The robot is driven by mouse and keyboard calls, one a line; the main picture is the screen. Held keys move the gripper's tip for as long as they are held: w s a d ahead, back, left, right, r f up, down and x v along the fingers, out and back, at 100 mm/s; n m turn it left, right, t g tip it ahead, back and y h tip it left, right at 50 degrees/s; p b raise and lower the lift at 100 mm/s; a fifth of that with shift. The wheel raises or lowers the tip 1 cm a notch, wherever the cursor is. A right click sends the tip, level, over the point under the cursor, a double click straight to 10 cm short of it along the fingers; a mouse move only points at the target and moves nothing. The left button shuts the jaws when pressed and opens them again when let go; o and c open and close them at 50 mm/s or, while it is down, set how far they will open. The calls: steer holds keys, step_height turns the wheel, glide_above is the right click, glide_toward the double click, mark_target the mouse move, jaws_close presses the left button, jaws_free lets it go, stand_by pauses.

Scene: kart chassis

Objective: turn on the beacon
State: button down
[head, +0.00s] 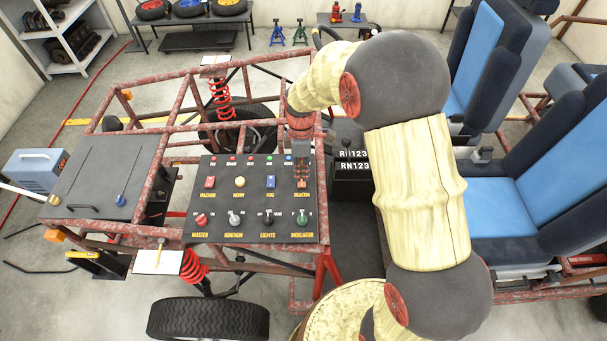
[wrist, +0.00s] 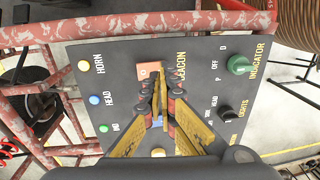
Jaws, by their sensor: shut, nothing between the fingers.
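The black control panel (head: 253,197) is mounted on the red tube frame. The beacon switch is a small orange-red rocker at the panel's upper right, with its "BEACON" label (head: 302,191) below it in the head view. In the wrist view the orange beacon switch (wrist: 148,69) shows beyond my fingertips, partly covered by them. My gripper (head: 302,180) points down over that switch; in the wrist view its shut, empty fingertips (wrist: 157,83) are at the switch's near edge. I cannot tell whether they touch it or which way the rocker is tipped.
The blue fog switch (head: 270,181) is left of the beacon switch, then the yellow horn button (head: 239,181) and red hazard switch (head: 210,182). The green indicator knob (head: 302,217) and black lights knob (head: 267,217) stand up below. Frame tubes surround the panel.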

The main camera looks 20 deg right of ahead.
mark_target(304, 192)
step_height(304, 192, up, 12)
steer(key=s, duration=0.1)
steer(key=shift+s+a, duration=0.15)
steer(key=shift+s, duration=0.05)
stand_by(0.5)
steer(key=s+d+f+m+t+b, duration=0.2)
steer(key=s+m+t+b, duration=0.4)
steer(key=s+m+b, duration=0.8)
steer(key=s+b, duration=0.2)
steer(key=s, duration=0.6)
steer(key=shift+t+b, duration=0.4)
steer(key=c, duration=2.6)
jaws_free()
steer(key=shift+r, duration=0.1)
